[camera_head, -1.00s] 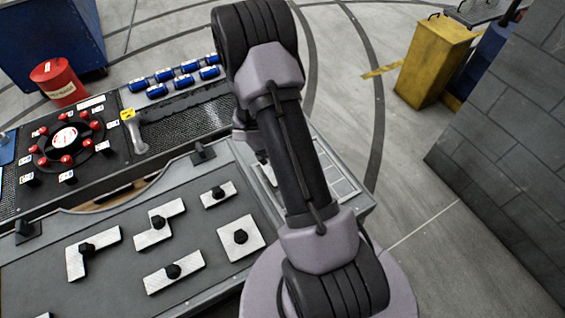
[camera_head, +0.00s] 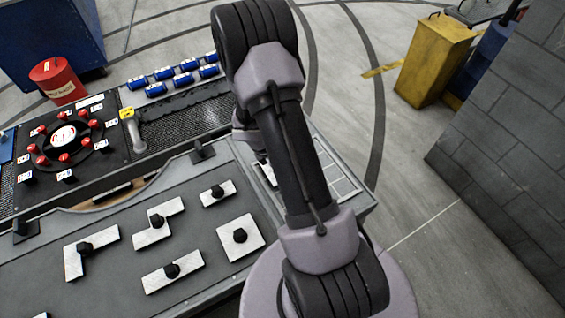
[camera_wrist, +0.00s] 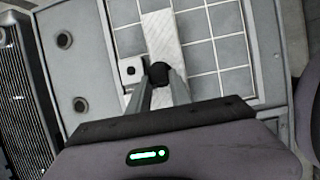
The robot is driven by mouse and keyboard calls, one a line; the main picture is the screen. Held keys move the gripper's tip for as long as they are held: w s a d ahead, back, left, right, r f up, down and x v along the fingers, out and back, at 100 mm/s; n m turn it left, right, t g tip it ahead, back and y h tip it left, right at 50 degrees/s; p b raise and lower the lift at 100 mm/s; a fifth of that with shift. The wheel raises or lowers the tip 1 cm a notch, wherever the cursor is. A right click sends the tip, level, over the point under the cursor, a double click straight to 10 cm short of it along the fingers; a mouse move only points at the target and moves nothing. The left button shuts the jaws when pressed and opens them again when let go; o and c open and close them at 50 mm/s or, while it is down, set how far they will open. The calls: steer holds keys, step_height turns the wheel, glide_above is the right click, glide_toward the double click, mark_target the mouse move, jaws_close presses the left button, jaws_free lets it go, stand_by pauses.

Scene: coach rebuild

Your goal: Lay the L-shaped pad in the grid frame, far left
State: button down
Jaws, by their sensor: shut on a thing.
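In the wrist view my gripper (camera_wrist: 161,80) is shut on the black knob (camera_wrist: 159,72) of a pale, brushed pad (camera_wrist: 166,35). Its long strip lies lengthwise over the grid frame (camera_wrist: 230,52), left of the frame's middle. The near part of the pad is hidden by the fingers, so I cannot confirm its full L shape or whether it touches the frame floor. Another L-shaped pad (camera_head: 73,262) lies on the grey board (camera_head: 125,273).
The board also holds a stepped pad (camera_head: 160,233), a square pad (camera_head: 241,249) and rectangular pads (camera_head: 172,281). A small white square with a dark dot (camera_wrist: 132,70) sits left of the knob.

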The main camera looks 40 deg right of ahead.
steer(key=shift+f+b, duration=0.8)
stand_by(0.9)
steer(key=c, duration=1.1)
jaws_free()
steer(key=shift+r+p, duration=0.9)
steer(key=shift+r, duration=0.15)
steer(key=o, duration=0.4)
